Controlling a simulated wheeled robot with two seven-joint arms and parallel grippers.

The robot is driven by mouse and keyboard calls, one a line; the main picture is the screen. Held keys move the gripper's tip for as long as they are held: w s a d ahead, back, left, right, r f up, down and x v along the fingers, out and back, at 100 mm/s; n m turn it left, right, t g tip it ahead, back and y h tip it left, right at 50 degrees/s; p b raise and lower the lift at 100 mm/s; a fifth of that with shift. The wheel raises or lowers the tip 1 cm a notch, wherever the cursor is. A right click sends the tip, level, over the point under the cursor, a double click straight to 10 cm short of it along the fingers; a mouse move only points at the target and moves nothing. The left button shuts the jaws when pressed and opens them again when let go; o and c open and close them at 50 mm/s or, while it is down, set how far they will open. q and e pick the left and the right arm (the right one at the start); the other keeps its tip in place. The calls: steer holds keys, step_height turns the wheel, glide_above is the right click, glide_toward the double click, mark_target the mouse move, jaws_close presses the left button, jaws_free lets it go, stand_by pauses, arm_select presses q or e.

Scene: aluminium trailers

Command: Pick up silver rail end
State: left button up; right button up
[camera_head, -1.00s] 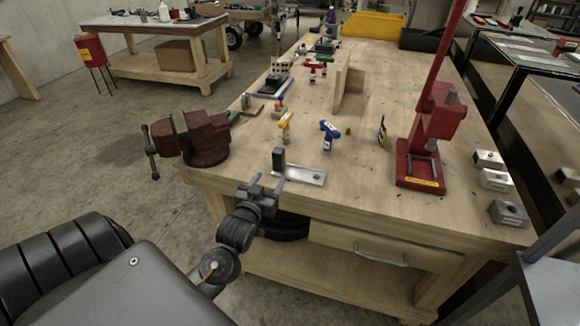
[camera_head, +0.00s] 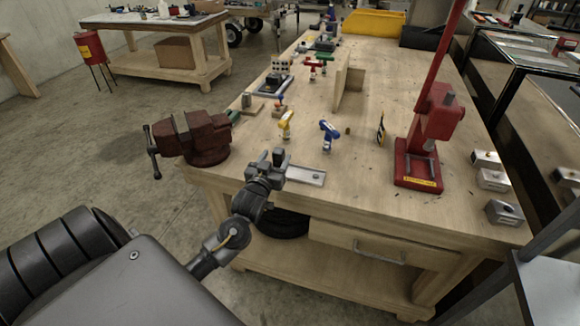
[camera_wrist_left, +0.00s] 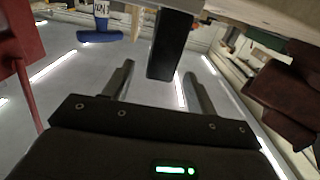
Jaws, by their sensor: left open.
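The silver rail end (camera_head: 309,177) is a flat silver plate with an upright dark block (camera_head: 279,155) at its left end. It lies near the front edge of the wooden workbench. My left gripper (camera_head: 271,161) is open at that block, partly covering the plate's left end. In the left wrist view, the dark block (camera_wrist_left: 172,45) appears in line with the gap between the two open fingers (camera_wrist_left: 158,85). Whether the fingers touch it I cannot tell. My right gripper is not in view.
A dark red vise (camera_head: 200,140) stands left of my gripper at the bench corner. Yellow (camera_head: 286,124) and blue (camera_head: 328,134) handled tools stand behind the plate. A red press (camera_head: 422,150) stands to the right. Bare bench top lies between plate and press.

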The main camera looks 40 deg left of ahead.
arm_select(q)
steer(key=x, duration=0.3)
steer(key=shift+w+a+f, duration=0.1)
steer(key=shift+w, duration=0.15)
jaws_close()
